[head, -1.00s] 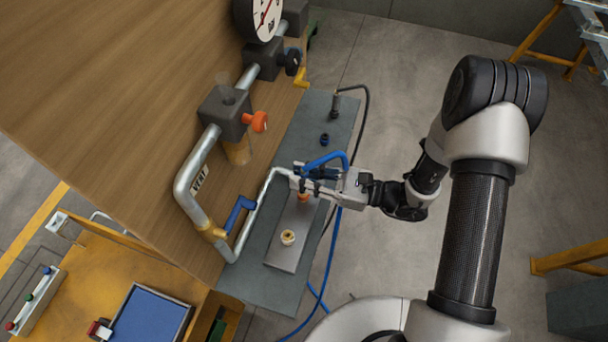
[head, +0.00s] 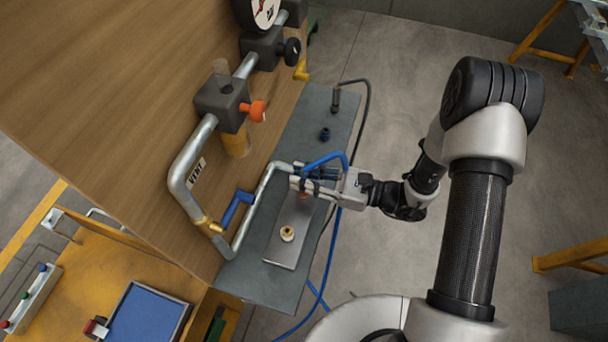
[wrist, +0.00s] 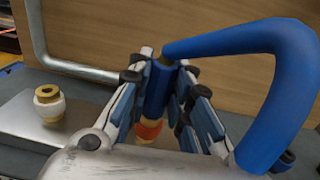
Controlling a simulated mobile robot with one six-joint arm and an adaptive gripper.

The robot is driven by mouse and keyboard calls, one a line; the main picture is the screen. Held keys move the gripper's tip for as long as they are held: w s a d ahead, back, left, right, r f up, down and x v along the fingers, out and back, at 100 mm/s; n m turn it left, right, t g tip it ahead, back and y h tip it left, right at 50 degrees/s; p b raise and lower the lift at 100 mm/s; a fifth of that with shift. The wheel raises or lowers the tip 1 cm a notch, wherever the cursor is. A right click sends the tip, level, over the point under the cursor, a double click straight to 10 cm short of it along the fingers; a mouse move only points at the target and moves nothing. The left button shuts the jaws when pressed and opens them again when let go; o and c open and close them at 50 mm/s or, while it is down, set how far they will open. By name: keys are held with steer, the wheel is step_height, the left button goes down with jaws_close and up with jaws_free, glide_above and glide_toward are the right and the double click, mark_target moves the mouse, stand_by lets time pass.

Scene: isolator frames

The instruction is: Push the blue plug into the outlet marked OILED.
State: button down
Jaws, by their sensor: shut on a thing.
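My gripper (head: 318,184) is shut on the blue plug, which stands roughly upright between the fingers in the wrist view (wrist: 157,88). A thick blue hose (head: 328,158) arches from the plug's top. Directly below the plug is an outlet with an orange ring (wrist: 148,130), mostly hidden by the fingers. I cannot tell whether the plug touches or has entered it. A second outlet, brass and cream (head: 287,234), stands bare on the same metal plate (head: 283,256); it also shows in the wrist view (wrist: 49,104). No OILED marking is readable.
The plate lies on a grey shelf (head: 262,284) beside a wooden panel with pipes (head: 190,155) and an orange-handled valve (head: 253,110). A metal pipe (head: 258,200) runs close to my fingertips. A dark blue fitting (head: 324,134) and black-hosed connector (head: 335,100) stand farther back.

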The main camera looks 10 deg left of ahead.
steer(key=shift+f, duration=0.1)
stand_by(0.3)
steer(key=c, duration=1.4)
jaws_free()
steer(key=shift+o, duration=0.2)
steer(key=d, duration=1.2)
steer(key=shift+s, duration=0.2)
